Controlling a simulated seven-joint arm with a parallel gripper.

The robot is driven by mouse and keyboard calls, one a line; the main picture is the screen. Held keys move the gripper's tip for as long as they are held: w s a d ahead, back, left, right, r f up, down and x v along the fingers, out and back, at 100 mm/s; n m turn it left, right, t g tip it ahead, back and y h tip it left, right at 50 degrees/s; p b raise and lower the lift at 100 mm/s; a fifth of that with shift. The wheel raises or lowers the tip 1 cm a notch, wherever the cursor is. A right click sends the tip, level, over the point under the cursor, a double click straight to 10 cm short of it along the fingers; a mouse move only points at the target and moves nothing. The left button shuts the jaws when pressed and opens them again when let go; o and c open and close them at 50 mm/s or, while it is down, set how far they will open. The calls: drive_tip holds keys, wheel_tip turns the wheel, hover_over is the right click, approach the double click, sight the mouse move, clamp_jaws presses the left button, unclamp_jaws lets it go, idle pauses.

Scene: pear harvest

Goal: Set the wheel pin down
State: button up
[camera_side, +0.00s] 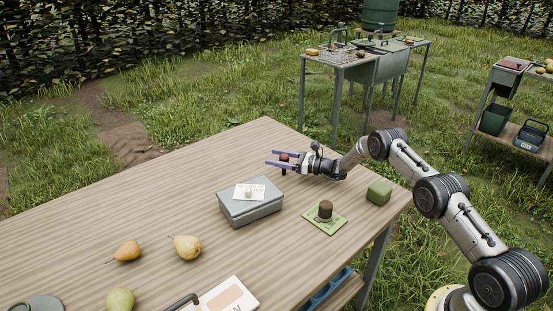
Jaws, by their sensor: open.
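A small dark reddish-brown upright piece (284,157), possibly the wheel pin, shows between the fingers. Its lower end shows below the near finger, and that finger hides its middle. I cannot tell whether it touches either finger or rests on the table.
A grey box (252,210) with a white card (250,191) stands in front of the gripper. Right of it are a green card (318,225) bearing a brown cylinder (326,209) and a green block (379,192). Pears (187,247) lie front left. The table (150,195) is clear left of the gripper.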

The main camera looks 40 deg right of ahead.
drive_tip(key=v, duration=0.2)
drive_tip(key=r+v, duration=0.1)
drive_tip(key=v, duration=0.2)
drive_tip(key=shift+s+d, duration=0.1)
wheel_tip(320, 180, up, 6)
drive_tip(key=s+a+r+n+g+y, duration=0.3)
drive_tip(key=s+a+r+n+g, duration=0.2)
drive_tip(key=a+r+n, duration=0.45)
drive_tip(key=s+a+r+n+g+h, duration=0.1)
drive_tip(key=s+a+r+n+g, duration=0.3)
drive_tip(key=s, duration=0.3)
drive_tip(key=s+a+r+n+g+h, duration=0.1)
drive_tip(key=s+a+r+n, duration=0.1)
drive_tip(key=s+a+r, duration=0.4)
drive_tip(key=s+a+n+g+h, duration=0.2)
drive_tip(key=s+n+h, duration=0.35)
drive_tip(key=s, duration=1.25)
drive_tip(key=s+d+f+n+t+h, duration=0.2)
drive_tip(key=s+d+n+h, duration=0.2)
drive_tip(key=s+n, duration=0.5)
drive_tip(key=s+d, duration=0.2)
drive_tip(key=s, duration=0.2)
drive_tip(key=shift+s+d, duration=0.2)
drive_tip(key=shift+s, duration=0.2)
